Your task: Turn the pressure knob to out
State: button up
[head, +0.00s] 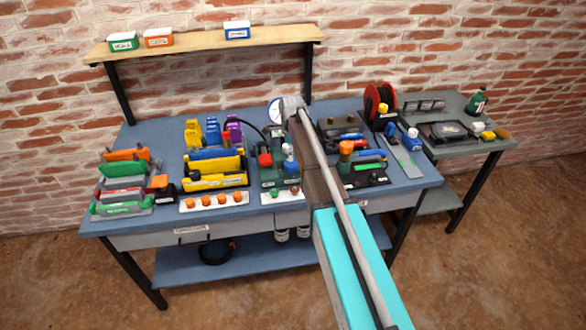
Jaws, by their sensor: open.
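A dark green test unit (272,181) stands near the middle of the blue workbench. It carries a red part (265,159) on its left and a blue part (289,166) on its right. A round white-faced dial (275,111) shows above and behind it. I cannot make out which part is the pressure knob, or how it is set. My long grey and teal arm reaches from the lower right up past the unit's right side and hides part of the bench. I cannot make out my gripper's fingers.
Yellow and blue tools (216,168) stand left of the unit, with a white strip of orange knobs (214,201) in front. A dark board with an orange-topped valve (346,149) is to the right. A red reel (379,101) stands behind it. A wooden shelf (190,47) spans above.

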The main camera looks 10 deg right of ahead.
aim_at(292, 163)
jog(key=shift+f+b, duration=2.6)
jog(key=shift+f, duration=0.3)
jog(key=c, duration=0.9)
jog(key=shift+d, duration=0.2)
jog(key=shift+c, duration=0.2)
jog(key=shift+a, duration=0.1)
